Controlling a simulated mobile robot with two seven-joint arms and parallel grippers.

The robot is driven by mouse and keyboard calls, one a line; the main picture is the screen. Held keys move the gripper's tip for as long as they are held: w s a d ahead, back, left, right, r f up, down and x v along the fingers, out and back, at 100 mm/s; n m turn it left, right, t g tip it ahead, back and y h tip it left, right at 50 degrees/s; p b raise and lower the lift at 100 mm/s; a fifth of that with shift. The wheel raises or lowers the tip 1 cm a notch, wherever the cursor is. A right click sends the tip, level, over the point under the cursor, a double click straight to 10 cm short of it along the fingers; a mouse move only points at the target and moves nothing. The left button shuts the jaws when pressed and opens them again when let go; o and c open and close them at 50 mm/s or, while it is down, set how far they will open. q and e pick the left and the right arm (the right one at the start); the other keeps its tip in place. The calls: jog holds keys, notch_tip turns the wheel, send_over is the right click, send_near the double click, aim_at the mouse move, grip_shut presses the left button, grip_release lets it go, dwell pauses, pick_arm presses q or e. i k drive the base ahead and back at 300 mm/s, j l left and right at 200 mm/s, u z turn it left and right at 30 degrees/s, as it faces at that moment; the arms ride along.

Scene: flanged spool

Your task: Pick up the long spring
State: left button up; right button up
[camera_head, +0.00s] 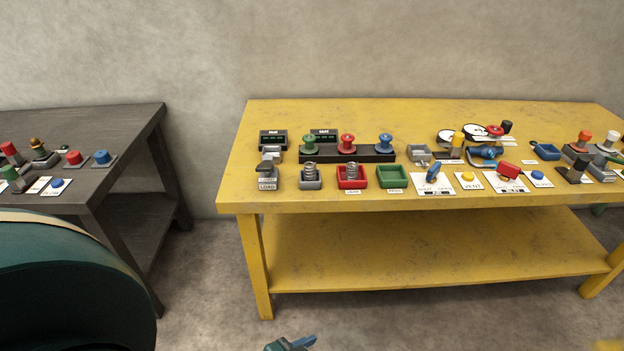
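Two coil springs stand upright on the yellow table. One grey spring (310,170) stands in a small grey tray (311,185). Another spring (352,171) stands in a red tray (352,185) just to its right. The left one looks slightly taller, but at this size I cannot be sure which is the long spring.
The yellow table (300,113) also holds a black rack with green, red and blue spools (347,144), an empty green tray (392,178) and labelled controls. A dark table (120,125) stands left. A green rounded shape (70,290) fills the lower left.

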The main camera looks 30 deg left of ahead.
aim_at(309, 170)
jog(key=u, duration=1.25)
jog(key=i+j+z, duration=0.15)
jog(key=j, duration=0.25)
jog(key=j+z, duration=0.15)
jog(key=j, duration=0.25)
jog(key=i+j+z, duration=0.15)
jog(key=j, duration=0.3)
